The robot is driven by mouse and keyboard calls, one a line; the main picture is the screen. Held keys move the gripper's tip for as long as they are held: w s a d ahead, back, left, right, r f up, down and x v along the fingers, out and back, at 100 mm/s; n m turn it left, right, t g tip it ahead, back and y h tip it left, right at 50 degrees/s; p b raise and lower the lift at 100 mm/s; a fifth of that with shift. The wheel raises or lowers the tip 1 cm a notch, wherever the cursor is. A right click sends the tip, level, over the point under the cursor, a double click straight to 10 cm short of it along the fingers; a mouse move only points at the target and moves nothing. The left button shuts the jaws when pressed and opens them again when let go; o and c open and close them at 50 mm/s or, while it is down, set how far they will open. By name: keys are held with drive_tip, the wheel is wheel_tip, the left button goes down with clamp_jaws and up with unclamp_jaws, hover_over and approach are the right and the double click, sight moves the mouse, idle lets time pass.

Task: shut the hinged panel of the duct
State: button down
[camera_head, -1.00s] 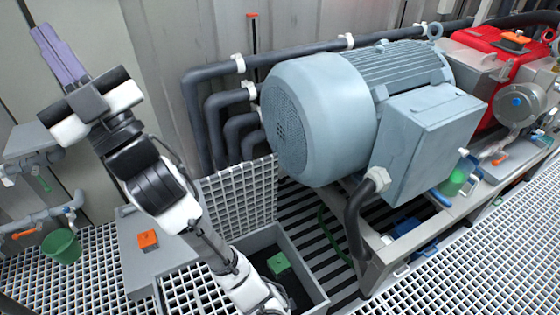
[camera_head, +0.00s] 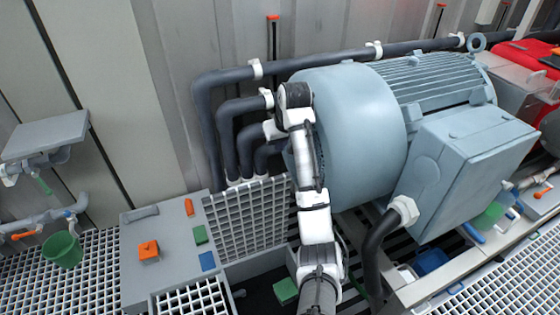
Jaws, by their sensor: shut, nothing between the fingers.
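The hinged panel (camera_head: 245,222) is a light grey grating. It stands raised at the back of the duct (camera_head: 256,264), an open, dark-bottomed trough at the lower middle. A green block (camera_head: 286,291) lies inside the duct, partly behind my arm. My arm rises from the bottom edge in front of the panel's right side and the duct, and bends at its top near the motor's left end.
A large blue-grey motor (camera_head: 352,125) stands right of the panel, with dark pipes (camera_head: 205,125) behind it. A grey plate (camera_head: 165,240) left of the duct carries an orange block (camera_head: 148,251) and several small pieces. A green bucket (camera_head: 63,249) is at the far left.

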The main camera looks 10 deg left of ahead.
drive_tip(key=x, duration=1)
drive_tip(key=shift+s+d+r, duration=0.1)
drive_tip(key=shift+s+d, duration=0.45)
drive_tip(key=shift+s, duration=0.3)
drive_tip(key=shift+s+d, duration=0.5)
drive_tip(key=shift+s, duration=0.4)
drive_tip(key=shift+d, duration=0.1)
